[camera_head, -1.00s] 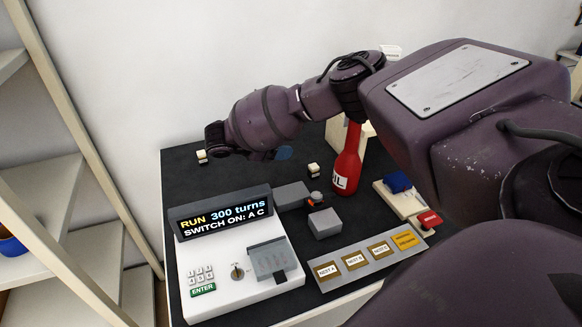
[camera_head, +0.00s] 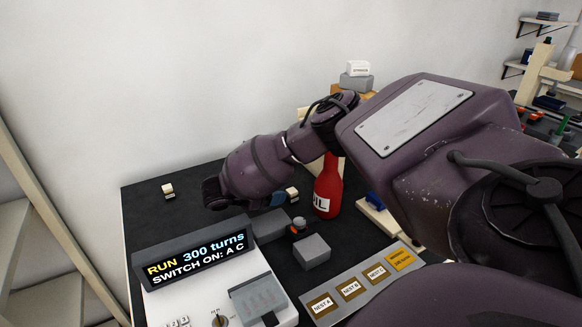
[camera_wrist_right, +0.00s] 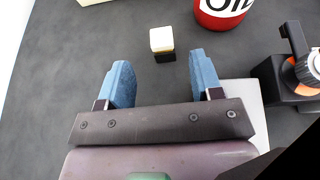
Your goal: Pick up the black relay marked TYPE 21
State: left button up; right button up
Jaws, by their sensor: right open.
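A small block with a cream top and dark base (camera_head: 292,194) stands on the black table beside the red bottle, partly behind my right gripper (camera_head: 278,200). What appears to be the same block, black below and cream above, shows in the right wrist view (camera_wrist_right: 162,44). It is just beyond and between the open blue fingertips of my right gripper (camera_wrist_right: 160,68), which hold nothing. A similar block (camera_head: 168,190) stands at the table's far left. I cannot read a TYPE 21 mark on either block. My left gripper is out of view.
A red OIL bottle (camera_head: 327,190) stands right of the near block. Grey boxes (camera_head: 312,252), a control unit with a lit display (camera_head: 196,258) and a label plate (camera_head: 362,284) lie in front. The back left of the table (camera_head: 200,172) is mostly clear.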

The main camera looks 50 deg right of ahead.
aim_at(289, 192)
jog(key=x, duration=0.4)
jog(key=shift+s+d+f+b, duration=0.1)
jog(key=shift+f+b, duration=0.15)
jog(key=shift+b, duration=0.05)
jog(key=c, duration=1)
